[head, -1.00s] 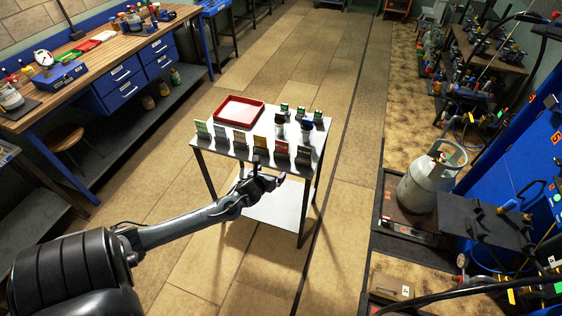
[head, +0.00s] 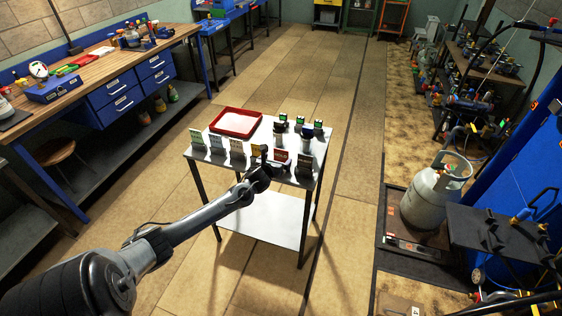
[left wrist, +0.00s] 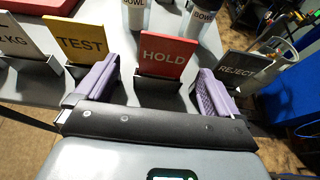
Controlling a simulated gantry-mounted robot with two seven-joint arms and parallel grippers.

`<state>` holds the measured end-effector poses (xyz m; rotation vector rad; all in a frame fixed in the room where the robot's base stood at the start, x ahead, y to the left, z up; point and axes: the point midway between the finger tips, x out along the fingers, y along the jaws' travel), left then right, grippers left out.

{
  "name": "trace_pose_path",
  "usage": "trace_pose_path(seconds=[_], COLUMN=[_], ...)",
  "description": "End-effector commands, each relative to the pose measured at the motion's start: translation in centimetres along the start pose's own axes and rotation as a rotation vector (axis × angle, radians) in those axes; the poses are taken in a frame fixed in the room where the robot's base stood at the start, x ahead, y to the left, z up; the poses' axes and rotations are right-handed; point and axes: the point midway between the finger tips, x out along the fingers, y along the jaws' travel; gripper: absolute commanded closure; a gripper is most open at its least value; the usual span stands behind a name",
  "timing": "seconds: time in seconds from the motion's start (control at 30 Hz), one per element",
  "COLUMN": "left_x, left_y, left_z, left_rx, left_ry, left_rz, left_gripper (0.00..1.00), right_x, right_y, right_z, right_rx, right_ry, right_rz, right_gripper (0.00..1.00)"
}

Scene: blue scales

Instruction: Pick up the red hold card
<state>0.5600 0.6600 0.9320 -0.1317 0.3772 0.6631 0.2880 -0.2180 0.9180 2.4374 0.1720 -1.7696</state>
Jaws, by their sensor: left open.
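The red card marked HOLD (left wrist: 168,54) stands upright in a dark holder (left wrist: 158,88) near the front edge of a small metal table (head: 225,163). The red card also shows in the head view (head: 281,156). My left gripper (left wrist: 157,72) is open, with its purple-padded fingers apart, one toward each side of the HOLD card's holder. Nothing is between the pads that I can see gripped. In the head view my left gripper (head: 262,166) is at the table's front edge, partly hiding the cards there. My right gripper is not in view.
A yellow TEST card (left wrist: 80,42) stands close to the left finger and a dark REJECT card (left wrist: 237,66) close to the right finger. Bowl-labelled containers stand behind. A red tray (head: 237,122) sits at the table's back left.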

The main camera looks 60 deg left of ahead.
Motion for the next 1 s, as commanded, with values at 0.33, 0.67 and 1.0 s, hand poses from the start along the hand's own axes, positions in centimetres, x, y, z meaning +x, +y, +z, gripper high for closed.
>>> trace_pose_path(seconds=[0.33, 0.67, 1.0], left_x=[3.1, 5.2, 5.2], left_y=[-0.5, -0.5, -0.5], left_z=[-0.6, -0.5, -0.5], left_rx=[-0.005, 0.0, 0.0], left_ry=[0.0, 0.001, 0.001], left_rz=[0.0, 0.0, 0.0], left_gripper=[0.04, 0.04, 0.24], right_x=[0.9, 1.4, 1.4], right_y=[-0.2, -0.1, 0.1], right_z=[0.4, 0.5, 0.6], right_rx=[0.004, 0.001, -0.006], right_ry=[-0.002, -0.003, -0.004], right_rz=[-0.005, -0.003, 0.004], right_gripper=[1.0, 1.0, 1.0])
